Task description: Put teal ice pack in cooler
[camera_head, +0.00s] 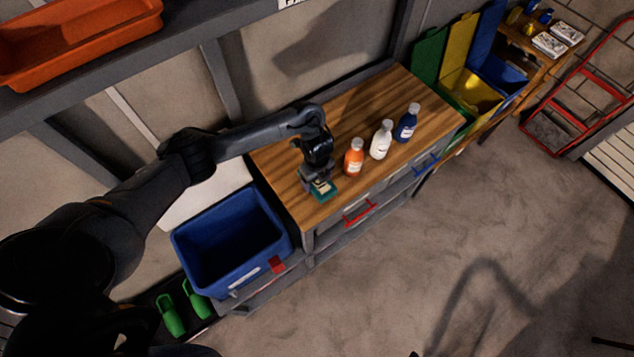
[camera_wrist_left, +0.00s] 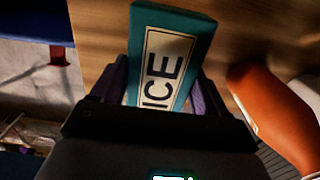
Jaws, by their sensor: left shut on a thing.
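The teal ice pack (camera_head: 323,190) is at the near left end of the wooden worktop (camera_head: 430,104), under my left gripper (camera_head: 318,182). In the left wrist view the ice pack (camera_wrist_left: 176,50) shows a white label reading "ICE" and sits between the two fingers of my left gripper (camera_wrist_left: 165,88). The gripper is shut on it. I cannot tell whether the pack touches the worktop. The cooler seems to be the open blue bin (camera_head: 232,240) left of the worktop, and its visible inside looks empty. My right gripper is not in view.
An orange bottle (camera_head: 354,158) stands just right of my left gripper, with a white bottle (camera_head: 381,140) and a blue bottle (camera_head: 407,123) beyond. Green clogs (camera_head: 170,315) lie below the blue bin. A red-handled drawer (camera_head: 359,212) is under the worktop.

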